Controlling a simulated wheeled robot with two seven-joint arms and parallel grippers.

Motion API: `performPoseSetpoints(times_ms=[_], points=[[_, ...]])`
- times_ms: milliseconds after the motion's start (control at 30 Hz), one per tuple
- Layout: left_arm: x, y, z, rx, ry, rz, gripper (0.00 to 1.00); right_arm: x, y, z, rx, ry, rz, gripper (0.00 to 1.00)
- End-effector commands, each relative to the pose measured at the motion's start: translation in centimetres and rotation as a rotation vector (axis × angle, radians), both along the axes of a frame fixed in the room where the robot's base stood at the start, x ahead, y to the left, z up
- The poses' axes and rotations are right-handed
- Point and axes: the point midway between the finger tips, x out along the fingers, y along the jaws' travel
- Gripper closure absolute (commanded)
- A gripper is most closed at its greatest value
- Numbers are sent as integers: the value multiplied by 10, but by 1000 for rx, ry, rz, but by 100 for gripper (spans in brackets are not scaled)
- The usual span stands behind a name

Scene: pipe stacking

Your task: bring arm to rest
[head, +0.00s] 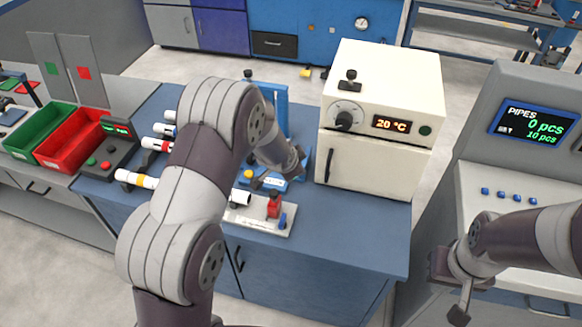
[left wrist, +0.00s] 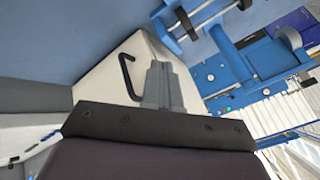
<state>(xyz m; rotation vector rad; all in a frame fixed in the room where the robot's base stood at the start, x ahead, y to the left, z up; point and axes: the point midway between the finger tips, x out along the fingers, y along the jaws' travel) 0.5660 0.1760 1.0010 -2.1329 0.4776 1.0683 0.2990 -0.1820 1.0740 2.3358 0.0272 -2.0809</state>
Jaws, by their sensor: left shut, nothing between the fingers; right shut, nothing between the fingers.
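My left arm rises from the bottom of the head view and bends over the blue workbench (head: 340,235). Its gripper is mostly hidden there behind the wrist. In the left wrist view the left gripper's grey fingers (left wrist: 160,80) are together and empty, in front of the white oven (left wrist: 118,75) with its dark handle. My right gripper (head: 460,305) is low at the right of the head view, shut and empty, by the front of the grey console.
White pipes with yellow (head: 135,179) and red (head: 155,145) bands lie at the bench's left. A white fixture (head: 262,222) sits near its front edge. The oven (head: 380,115) stands right of my left arm. Green (head: 38,130) and red bins (head: 72,140) stand far left.

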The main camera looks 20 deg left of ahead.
Motion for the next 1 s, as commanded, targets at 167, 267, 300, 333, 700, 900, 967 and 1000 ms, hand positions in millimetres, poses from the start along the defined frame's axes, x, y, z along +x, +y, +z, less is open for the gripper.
performPoseSetpoints(times_ms=[167,267,300,333,700,900,967,1000], points=[[-5,3,7,1,2,0,100,0,0,-2,0,0,0,100],[-9,4,4,-36,27,54,100,0,0,-2,0,0,0,100],[-25,4,-7,-71,90,116,100,0,0,-2,0,0,0,100],[-41,5,-15,-96,149,168,100,0,0,-2,0,0,0,100],[-273,8,59,-261,555,759,100,0,0,-2,0,0,0,100],[-270,7,72,-280,506,748,100,0,0,-2,0,0,0,100],[-270,7,72,-280,506,748,100,0,0,-2,0,0,0,100],[-270,7,72,-280,506,748,100,0,0,-2,0,0,0,100]])
